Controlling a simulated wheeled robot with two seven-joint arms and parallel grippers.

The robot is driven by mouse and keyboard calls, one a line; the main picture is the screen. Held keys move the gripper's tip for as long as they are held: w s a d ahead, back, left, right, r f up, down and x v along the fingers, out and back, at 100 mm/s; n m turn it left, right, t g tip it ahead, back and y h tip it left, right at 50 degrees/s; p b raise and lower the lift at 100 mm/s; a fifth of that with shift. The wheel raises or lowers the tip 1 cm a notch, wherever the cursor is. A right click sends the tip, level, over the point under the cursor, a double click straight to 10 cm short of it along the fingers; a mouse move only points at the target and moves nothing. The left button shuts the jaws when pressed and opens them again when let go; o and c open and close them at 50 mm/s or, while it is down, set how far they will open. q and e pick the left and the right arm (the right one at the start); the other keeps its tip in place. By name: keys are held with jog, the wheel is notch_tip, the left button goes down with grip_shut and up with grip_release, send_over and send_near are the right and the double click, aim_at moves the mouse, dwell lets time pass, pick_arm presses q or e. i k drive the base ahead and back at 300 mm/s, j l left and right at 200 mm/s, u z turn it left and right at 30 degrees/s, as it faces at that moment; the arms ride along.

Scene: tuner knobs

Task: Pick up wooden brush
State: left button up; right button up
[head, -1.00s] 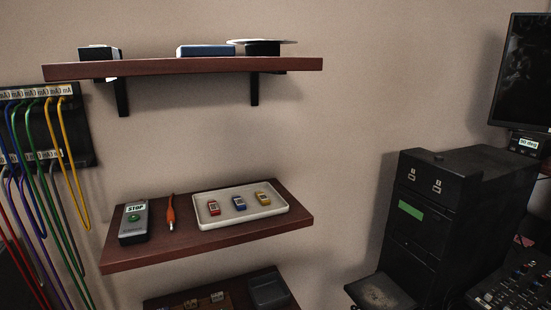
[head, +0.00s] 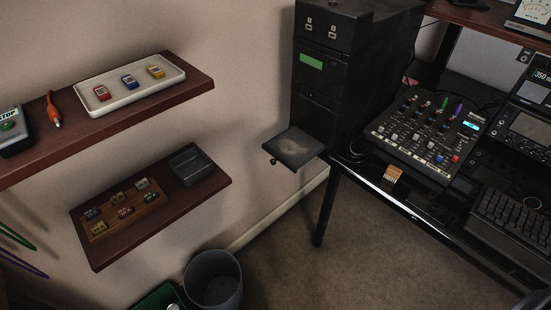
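A small tan, wood-coloured item (head: 392,174), which looks like the wooden brush, sits at the front edge of the black desk, just in front of the mixer. It is too small to make out fully. An orange, slim tool (head: 54,110) lies on the upper shelf at the left; it looks more like a screwdriver or pen than a brush. Neither of my grippers shows in the head view.
A mixer (head: 428,137) and a keyboard (head: 513,215) stand on the desk. A black cabinet (head: 322,88) has a small tray (head: 294,147) jutting out. Shelves hold a white tray (head: 128,84) and a wooden rack (head: 124,209). A bin (head: 213,279) stands below. The carpet is open.

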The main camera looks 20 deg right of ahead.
aim_at(394, 173)
jog(key=z, duration=1.65)
